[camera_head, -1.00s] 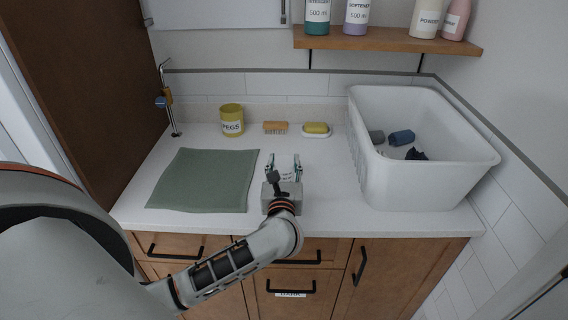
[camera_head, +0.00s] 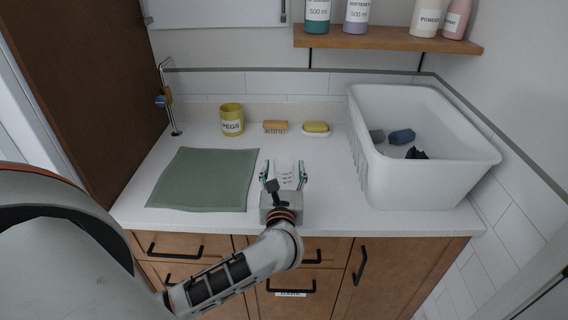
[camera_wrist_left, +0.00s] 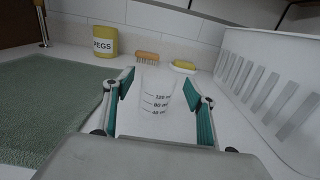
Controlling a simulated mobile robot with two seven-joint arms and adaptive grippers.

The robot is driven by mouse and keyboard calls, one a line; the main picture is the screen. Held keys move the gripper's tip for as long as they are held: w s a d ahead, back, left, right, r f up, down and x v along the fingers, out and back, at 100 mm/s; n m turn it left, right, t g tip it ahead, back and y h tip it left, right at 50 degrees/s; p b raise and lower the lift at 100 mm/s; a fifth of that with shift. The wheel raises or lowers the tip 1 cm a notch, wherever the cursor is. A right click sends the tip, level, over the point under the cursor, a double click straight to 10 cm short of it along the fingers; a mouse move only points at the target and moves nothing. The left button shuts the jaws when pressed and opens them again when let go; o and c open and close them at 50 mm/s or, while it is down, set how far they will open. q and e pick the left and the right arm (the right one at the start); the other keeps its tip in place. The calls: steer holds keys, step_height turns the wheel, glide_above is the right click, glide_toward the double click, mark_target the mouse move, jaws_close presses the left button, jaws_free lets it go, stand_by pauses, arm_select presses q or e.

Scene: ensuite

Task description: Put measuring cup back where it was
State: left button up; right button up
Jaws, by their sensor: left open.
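The measuring cup (camera_head: 287,173) is clear with dark graduation marks. It stands upright on the white counter, right of the green mat. In the left wrist view the cup (camera_wrist_left: 157,98) is between the two spread fingers, with a gap visible on each side. My left gripper (camera_head: 285,176) is open around the cup, coming from the counter's front edge; it also shows in the left wrist view (camera_wrist_left: 158,95). The cup's lower part is partly hidden by the gripper body. My right gripper is not in view.
The green mat (camera_head: 204,180) lies to the left. A yellow pegs pot (camera_head: 232,120), a brush (camera_head: 275,127) and a soap dish (camera_head: 316,132) stand at the back. A white tub (camera_head: 425,180) with dark items is on the right. The counter behind the cup is clear.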

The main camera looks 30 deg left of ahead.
arm_select(q)
steer(key=b+v, duration=0.1)
steer(key=v, duration=0.7)
steer(key=shift+s+d, duration=0.25)
steer(key=shift+s, duration=0.05)
steer(key=shift+s, duration=0.1)
